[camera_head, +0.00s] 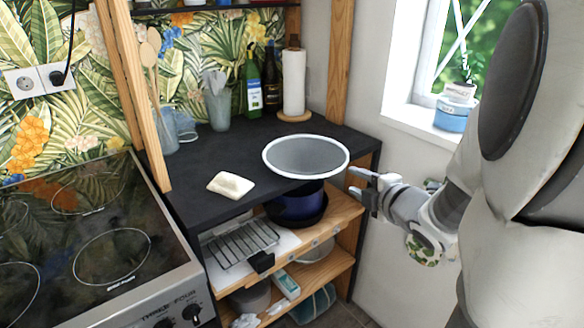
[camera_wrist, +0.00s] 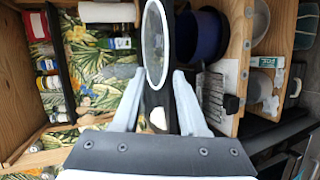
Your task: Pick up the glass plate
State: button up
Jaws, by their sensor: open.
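The glass plate (camera_head: 305,157), round and grey-clear with a white rim, rests on the dark countertop near its right front edge. In the wrist view the plate (camera_wrist: 155,45) shows as a narrow upright ellipse ahead of the fingertips. My gripper (camera_head: 362,184) is open and empty, just off the counter's front right edge, to the right of the plate and slightly lower in the picture. The fingers do not touch the plate. In the wrist view my gripper's fingers (camera_wrist: 158,76) are spread with the plate beyond them.
On the dark counter (camera_head: 200,190) lie a white cloth-like item (camera_head: 231,185), a paper towel roll (camera_head: 293,85), bottles (camera_head: 254,88) and a grey cup (camera_head: 217,107). A blue pot (camera_head: 298,205) stands on the shelf below. A stove (camera_head: 100,245) is at left; a wall and window are at right.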

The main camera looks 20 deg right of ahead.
jog(key=s+a, duration=0.2)
send_near(321, 173)
jog(key=x, duration=0.5)
jog(key=shift+n+t+y, duration=0.3)
jog(key=shift+n+y, duration=0.1)
jog(key=x, duration=0.1)
jog(key=b+x, duration=0.1)
jog(key=x, duration=0.1)
jog(key=b+x, duration=0.1)
jog(key=x, duration=0.1)
jog(key=shift+d+f, duration=0.15)
jog(key=shift+f, duration=0.2)
grip_shut()
dwell(0.7)
jog(key=shift+w+r, duration=0.1)
jog(key=shift+r, duration=0.05)
